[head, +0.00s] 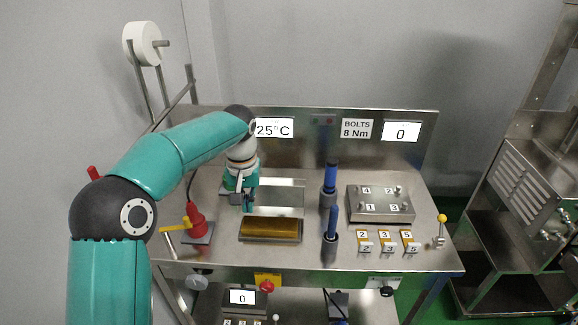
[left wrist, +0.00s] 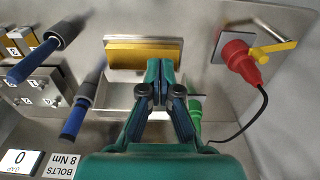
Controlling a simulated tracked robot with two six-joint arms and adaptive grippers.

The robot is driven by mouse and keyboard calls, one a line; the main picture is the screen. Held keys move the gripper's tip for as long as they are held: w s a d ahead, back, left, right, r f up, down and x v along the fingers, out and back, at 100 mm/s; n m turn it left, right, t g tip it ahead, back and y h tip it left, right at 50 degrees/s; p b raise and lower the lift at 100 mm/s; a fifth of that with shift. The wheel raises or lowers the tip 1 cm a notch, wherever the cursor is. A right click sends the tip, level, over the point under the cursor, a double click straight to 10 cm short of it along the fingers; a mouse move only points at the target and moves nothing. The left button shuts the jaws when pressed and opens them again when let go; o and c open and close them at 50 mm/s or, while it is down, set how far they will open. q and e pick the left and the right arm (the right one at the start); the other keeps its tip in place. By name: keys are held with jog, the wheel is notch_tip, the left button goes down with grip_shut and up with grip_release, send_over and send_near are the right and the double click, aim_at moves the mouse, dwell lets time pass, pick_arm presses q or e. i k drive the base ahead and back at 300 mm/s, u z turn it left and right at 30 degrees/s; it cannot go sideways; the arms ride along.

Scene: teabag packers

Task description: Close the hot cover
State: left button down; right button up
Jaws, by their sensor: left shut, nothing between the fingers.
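A gold-brown block with a metal edge (head: 270,229) lies at the front of the steel bench; it also shows in the left wrist view (left wrist: 144,54). A flat silver plate or frame (head: 283,190) is just behind it, also in the left wrist view (left wrist: 118,97). I cannot tell for sure which part is the hot cover. My left gripper (head: 248,207) is shut and empty, over the silver part. In the left wrist view its fingertips (left wrist: 160,66) overlap the gold block's near edge; contact cannot be told. My right gripper is not in view.
A red plug (head: 196,222) with a yellow lever and cable stands left of the block. Blue-handled tools (head: 331,222) stand to the right, beside a numbered metal block (head: 381,205) and several numbered tags. A back panel (head: 345,150) carries displays.

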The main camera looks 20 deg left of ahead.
aim_at(281, 193)
jog(key=i, duration=0.85)
jog(key=u, duration=0.05)
